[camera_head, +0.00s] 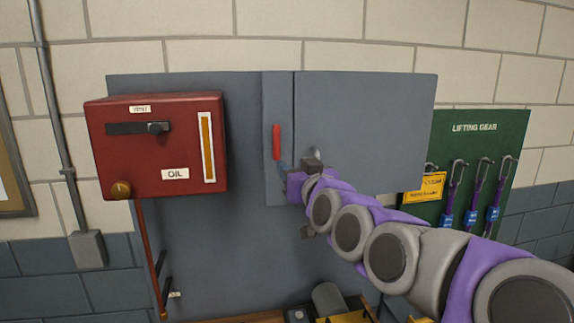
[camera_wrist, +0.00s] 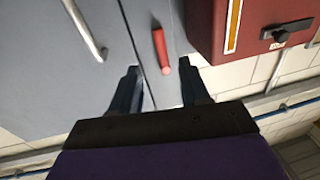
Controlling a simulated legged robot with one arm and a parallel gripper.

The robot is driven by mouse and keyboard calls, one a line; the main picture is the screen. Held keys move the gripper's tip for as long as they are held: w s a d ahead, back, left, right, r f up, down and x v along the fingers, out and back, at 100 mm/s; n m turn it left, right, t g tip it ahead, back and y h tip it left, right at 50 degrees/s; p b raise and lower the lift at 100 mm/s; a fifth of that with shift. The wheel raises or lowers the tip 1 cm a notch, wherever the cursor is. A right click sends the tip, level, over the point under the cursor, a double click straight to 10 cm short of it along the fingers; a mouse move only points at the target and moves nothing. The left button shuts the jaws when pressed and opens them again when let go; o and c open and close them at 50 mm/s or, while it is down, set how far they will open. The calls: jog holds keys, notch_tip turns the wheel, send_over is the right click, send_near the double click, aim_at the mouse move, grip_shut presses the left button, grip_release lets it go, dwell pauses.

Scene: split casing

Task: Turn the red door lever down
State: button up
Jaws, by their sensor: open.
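The red door lever (camera_head: 276,142) is a short red bar on the narrow grey door strip (camera_head: 278,95), and it stands upright. In the wrist view the red lever (camera_wrist: 160,46) shows ahead of the gap between my fingertips, apart from both. My gripper (camera_wrist: 160,80) is open and empty, with one dark finger on each side of the gap. In the head view my gripper (camera_head: 283,172) is near the lever's lower end, partly hidden by my own wrist. I cannot tell its exact distance from the door.
A red oil box (camera_head: 160,150) with a black handle juts out left of the lever. A grey door handle (camera_wrist: 85,30) is on the neighbouring panel. A green lifting gear board (camera_head: 480,150) with hanging slings is at right. Yellow items stand low at the bottom.

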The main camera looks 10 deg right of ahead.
jog(key=s+d, duration=0.1)
jog(key=s, duration=0.6)
jog(key=shift+b, duration=0.45)
jog(key=shift+f, duration=0.15)
jog(key=s+a+f+g+b, duration=0.2)
jog(key=s+f+g, duration=0.1)
jog(key=f, duration=0.6)
jog(key=s+a+f+n+g+b, duration=0.1)
jog(key=s+a+f+g+b, duration=0.2)
jog(key=f, duration=0.6)
jog(key=s+a+f+g+b, duration=0.1)
jog(key=s+f+g+b, duration=0.2)
jog(key=f, duration=0.6)
jog(key=s+d+f+m+g+h+b, duration=0.1)
jog(key=s+f+g, duration=0.4)
jog(key=s+f, duration=0.5)
jog(key=s+d+f+m+g+h+b, duration=0.1)
jog(key=s+d+f+g+b, duration=0.2)
jog(key=s, duration=1.4)
notch_tip(320, 180, down, 7)
jog(key=g+b, duration=0.1)
jog(key=g, duration=0.2)
jog(key=shift+m+h, duration=0.3)
jog(key=shift+h, duration=0.1)
jog(key=shift+c, duration=0.4)
